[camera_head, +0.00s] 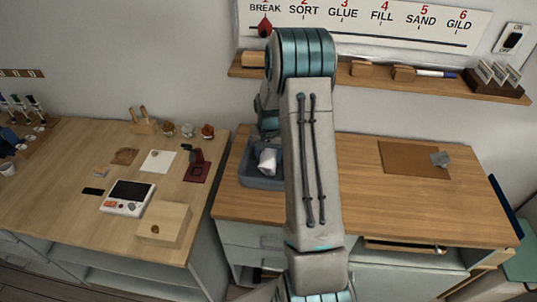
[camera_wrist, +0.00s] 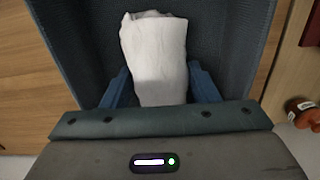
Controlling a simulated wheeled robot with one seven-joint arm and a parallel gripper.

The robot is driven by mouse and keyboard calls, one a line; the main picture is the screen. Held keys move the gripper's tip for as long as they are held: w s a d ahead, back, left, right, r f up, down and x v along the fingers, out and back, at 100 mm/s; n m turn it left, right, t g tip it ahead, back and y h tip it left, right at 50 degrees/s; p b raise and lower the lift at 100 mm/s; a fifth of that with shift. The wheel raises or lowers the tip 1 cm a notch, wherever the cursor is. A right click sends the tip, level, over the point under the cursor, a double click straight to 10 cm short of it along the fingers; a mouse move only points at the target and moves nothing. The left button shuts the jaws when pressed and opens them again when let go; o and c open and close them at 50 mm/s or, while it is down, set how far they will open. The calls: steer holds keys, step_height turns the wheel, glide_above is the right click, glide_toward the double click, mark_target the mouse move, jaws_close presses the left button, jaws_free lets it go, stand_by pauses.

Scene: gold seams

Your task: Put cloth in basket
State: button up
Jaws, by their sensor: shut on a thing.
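The white cloth (camera_wrist: 155,60) is a rolled or folded bundle between the two blue fingers of my gripper (camera_wrist: 160,90) in the wrist view. My gripper is shut on it. In the head view the cloth (camera_head: 267,161) shows just left of my arm, over the blue-grey basket (camera_head: 262,182). The basket's dark blue walls (camera_wrist: 80,40) surround the cloth and fingers in the wrist view. I cannot tell whether the cloth touches the basket's bottom. My arm hides the basket's right side in the head view.
The basket stands at the left end of the right wooden counter (camera_head: 350,215). A gap separates the left table (camera_head: 60,190), which holds a white device (camera_head: 127,197) and a wooden box (camera_head: 163,222).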

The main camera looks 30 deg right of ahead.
mark_target(268, 154)
steer(key=shift+f, duration=0.15)
steer(key=o, duration=1)
step_height(268, 154, up, 12)
steer(key=b, duration=0.2)
steer(key=s+a+r+n+t, duration=0.2)
steer(key=s+a+r+n, duration=0.1)
steer(key=s+a+r, duration=0.75)
steer(key=s+a+n, duration=0.1)
steer(key=s, duration=0.4)
steer(key=s+a+n+t, duration=0.1)
steer(key=s+a+n, duration=0.1)
steer(key=s, duration=0.3)
steer(key=s+a+n, duration=0.1)
steer(key=s+a, duration=0.1)
steer(key=s, duration=0.3)
steer(key=shift+s+a, duration=0.1)
steer(key=shift+s, duration=0.05)
